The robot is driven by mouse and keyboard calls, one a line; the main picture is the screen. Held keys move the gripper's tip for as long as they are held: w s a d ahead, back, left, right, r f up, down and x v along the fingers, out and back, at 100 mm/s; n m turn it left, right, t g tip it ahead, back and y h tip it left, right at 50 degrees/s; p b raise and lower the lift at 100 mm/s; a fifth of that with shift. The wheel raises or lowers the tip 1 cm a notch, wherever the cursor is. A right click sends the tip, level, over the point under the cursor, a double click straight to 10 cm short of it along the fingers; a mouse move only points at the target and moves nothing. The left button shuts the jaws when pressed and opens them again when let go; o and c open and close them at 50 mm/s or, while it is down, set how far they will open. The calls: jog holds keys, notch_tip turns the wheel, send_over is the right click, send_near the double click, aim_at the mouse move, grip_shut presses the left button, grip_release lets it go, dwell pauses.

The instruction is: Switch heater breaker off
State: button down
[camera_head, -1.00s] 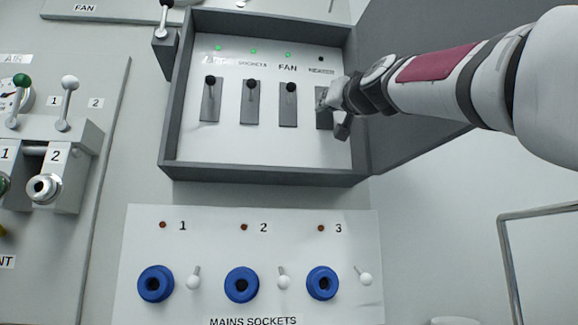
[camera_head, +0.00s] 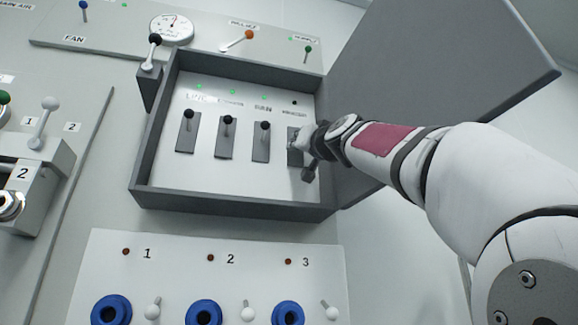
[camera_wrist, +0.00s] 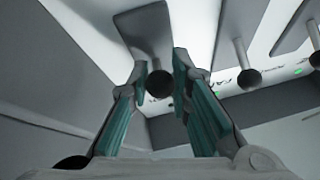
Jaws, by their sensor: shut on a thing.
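The open grey breaker box (camera_head: 230,207) holds a row of levers with black knobs on dark plates. The heater breaker (camera_head: 292,158) is the rightmost, mostly covered by my gripper (camera_head: 310,155) in the head view. The lamp (camera_head: 294,102) above it is dark; the lamps over the other breakers are green. In the wrist view, my gripper (camera_wrist: 165,85) has its teal-padded fingers on both sides of the heater breaker's black knob (camera_wrist: 160,84), shut on it. Its plate (camera_wrist: 150,28) shows behind. I cannot tell the lever's exact tilt.
The fan breaker lever (camera_head: 262,140) stands close to the left of my gripper. The box's open door (camera_head: 430,85) spreads out to the right, behind my arm. The mains sockets panel (camera_head: 220,275) is below. A gauge (camera_head: 172,28) and more levers are above.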

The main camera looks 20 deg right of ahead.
jog(key=c, duration=1.4)
grip_release()
jog(key=shift+c, duration=0.2)
jog(key=shift+s, duration=0.1)
jog(key=v, duration=1.1)
jog(key=shift+s+f, duration=0.25)
jog(key=shift+s, duration=0.05)
jog(key=shift+d, duration=0.1)
